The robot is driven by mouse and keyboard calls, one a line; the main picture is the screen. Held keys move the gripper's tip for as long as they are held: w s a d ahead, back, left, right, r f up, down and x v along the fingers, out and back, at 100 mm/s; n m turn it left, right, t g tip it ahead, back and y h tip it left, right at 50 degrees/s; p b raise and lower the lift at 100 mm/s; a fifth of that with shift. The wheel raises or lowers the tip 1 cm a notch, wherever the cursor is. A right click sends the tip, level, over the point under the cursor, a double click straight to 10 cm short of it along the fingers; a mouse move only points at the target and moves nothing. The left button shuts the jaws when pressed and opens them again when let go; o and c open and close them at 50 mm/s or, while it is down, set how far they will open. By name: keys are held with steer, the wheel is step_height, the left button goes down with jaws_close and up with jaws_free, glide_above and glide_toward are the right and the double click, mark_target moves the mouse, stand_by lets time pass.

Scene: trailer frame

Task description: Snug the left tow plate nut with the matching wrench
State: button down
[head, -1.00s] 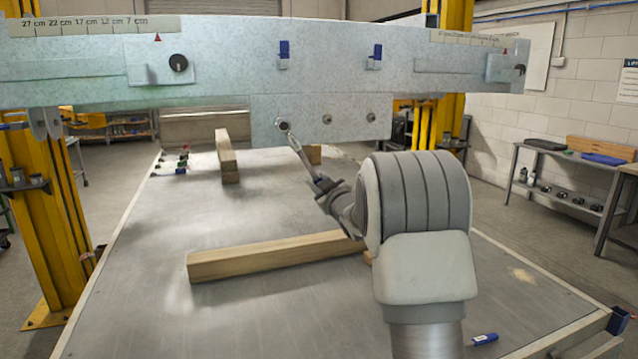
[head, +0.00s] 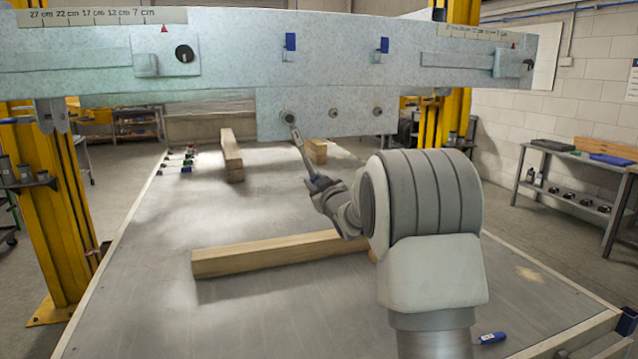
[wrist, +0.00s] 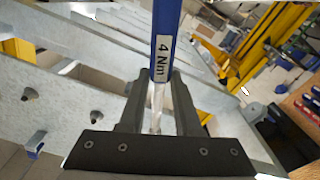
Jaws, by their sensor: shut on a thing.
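The tow plate (head: 312,124) hangs from the beam and carries three nuts in a row. The left nut (head: 288,116) shows clear; the middle nut (head: 334,112) and right nut (head: 377,111) stand to its right. My gripper (head: 322,188) is shut on a wrench (head: 302,150), whose upper end is just below the left nut. I cannot tell whether they touch. In the wrist view, the wrench's blue part, labelled "4 Nm" (wrist: 164,45), rises between the fingers of my gripper (wrist: 158,100). Its far end is out of frame there.
The galvanized beam (head: 230,60) with a centimetre scale (head: 100,16) spans the view. Below, wooden blocks (head: 275,254) lie on the grey table (head: 140,290). Several small coloured items (head: 178,160) lie at its far left, and a blue-handled item (head: 492,338) at front right.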

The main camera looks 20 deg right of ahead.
steer(key=shift+r, duration=0.1)
steer(key=a+m+b, duration=0.1)
steer(key=a+b, duration=0.1)
steer(key=shift+a+f+m, duration=0.3)
steer(key=shift+f+m, duration=0.05)
steer(key=shift+m, duration=0.05)
steer(key=shift+a+f+m+b, duration=0.15)
steer(key=shift+a+m+b, duration=0.8)
steer(key=shift+a, duration=0.35)
